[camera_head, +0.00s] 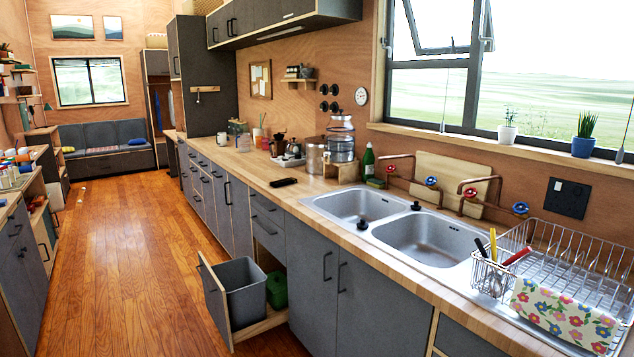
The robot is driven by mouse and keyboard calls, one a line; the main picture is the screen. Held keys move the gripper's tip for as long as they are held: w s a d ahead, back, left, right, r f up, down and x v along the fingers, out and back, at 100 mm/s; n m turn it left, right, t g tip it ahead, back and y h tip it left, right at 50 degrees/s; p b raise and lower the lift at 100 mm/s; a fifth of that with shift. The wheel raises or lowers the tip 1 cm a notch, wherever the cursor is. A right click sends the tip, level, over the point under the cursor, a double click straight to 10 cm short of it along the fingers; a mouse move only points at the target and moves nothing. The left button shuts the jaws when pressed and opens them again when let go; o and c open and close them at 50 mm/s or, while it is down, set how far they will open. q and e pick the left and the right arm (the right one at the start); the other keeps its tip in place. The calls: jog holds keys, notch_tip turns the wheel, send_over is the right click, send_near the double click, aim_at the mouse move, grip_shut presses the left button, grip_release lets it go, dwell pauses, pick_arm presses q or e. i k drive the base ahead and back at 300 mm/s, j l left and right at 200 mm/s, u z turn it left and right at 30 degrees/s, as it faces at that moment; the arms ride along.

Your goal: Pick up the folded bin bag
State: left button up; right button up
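A small flat black item (284,182) lies on the wooden counter (262,187), left of the sinks and close to the counter's front edge. It may be the folded bin bag, but it is too small to tell for sure. Below it, a drawer (215,304) is pulled out and holds a grey bin (243,288), which looks empty from here. A green container (277,289) sits behind the bin in the same drawer. Neither of my grippers shows in this view.
The open drawer juts into the wooden floor aisle (134,260). Two steel sinks (428,237) and a dish rack (575,265) with a flowered cloth (566,318) are on the right. A glass dispenser (341,138) stands behind the black item. A cluttered counter (22,180) lines the left.

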aim_at(284, 181)
jog(key=i+j+z, duration=0.75)
